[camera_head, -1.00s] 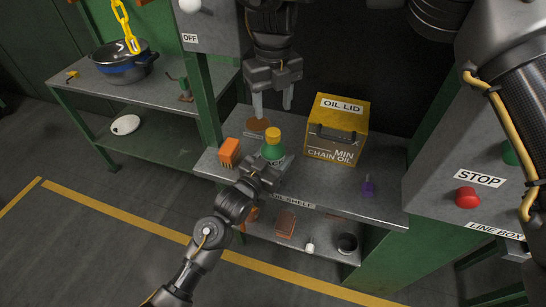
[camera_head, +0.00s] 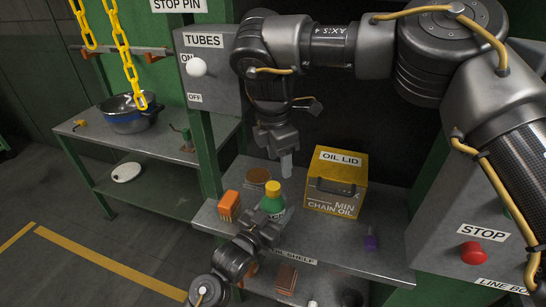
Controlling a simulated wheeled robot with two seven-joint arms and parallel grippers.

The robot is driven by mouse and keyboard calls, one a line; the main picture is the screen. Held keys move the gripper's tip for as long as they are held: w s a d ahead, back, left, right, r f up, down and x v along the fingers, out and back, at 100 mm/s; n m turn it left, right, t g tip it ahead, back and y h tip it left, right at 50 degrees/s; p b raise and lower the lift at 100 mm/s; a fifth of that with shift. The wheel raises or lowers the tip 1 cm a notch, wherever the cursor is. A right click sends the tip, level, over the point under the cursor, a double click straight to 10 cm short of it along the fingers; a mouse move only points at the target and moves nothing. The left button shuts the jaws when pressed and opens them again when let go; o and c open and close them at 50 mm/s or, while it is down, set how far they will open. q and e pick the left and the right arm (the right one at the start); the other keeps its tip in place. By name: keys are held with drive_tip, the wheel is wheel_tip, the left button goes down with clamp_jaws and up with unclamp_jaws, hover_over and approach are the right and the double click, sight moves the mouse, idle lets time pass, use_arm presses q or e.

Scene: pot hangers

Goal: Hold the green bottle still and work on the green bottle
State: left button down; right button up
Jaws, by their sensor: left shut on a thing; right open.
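The green bottle (camera_head: 272,202) with a yellow cap (camera_head: 272,188) stands upright on the oil shelf (camera_head: 318,228). My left gripper (camera_head: 266,220) comes from below and is shut on the bottle's lower part, which it partly hides. My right gripper (camera_head: 280,165) points down behind and above the bottle. It is open and empty, apart from the cap; one finger shows clearly, the other is hard to make out.
The yellow oil box (camera_head: 336,182) stands just right of the bottle. An orange brush-like block (camera_head: 229,205) and a round brown disc (camera_head: 257,176) are at its left and back. A small purple item (camera_head: 370,240) lies right. The red stop button (camera_head: 473,253) is far right.

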sight(273, 185)
drive_tip(key=m, duration=0.2)
drive_tip(key=a+m+y, duration=0.1)
drive_tip(key=m, duration=0.1)
drive_tip(key=shift+s+a+r+g, duration=0.2)
drive_tip(key=shift+g, duration=0.2)
drive_tip(key=shift+f, duration=4)
drive_tip(key=shift+c, duration=0.4)
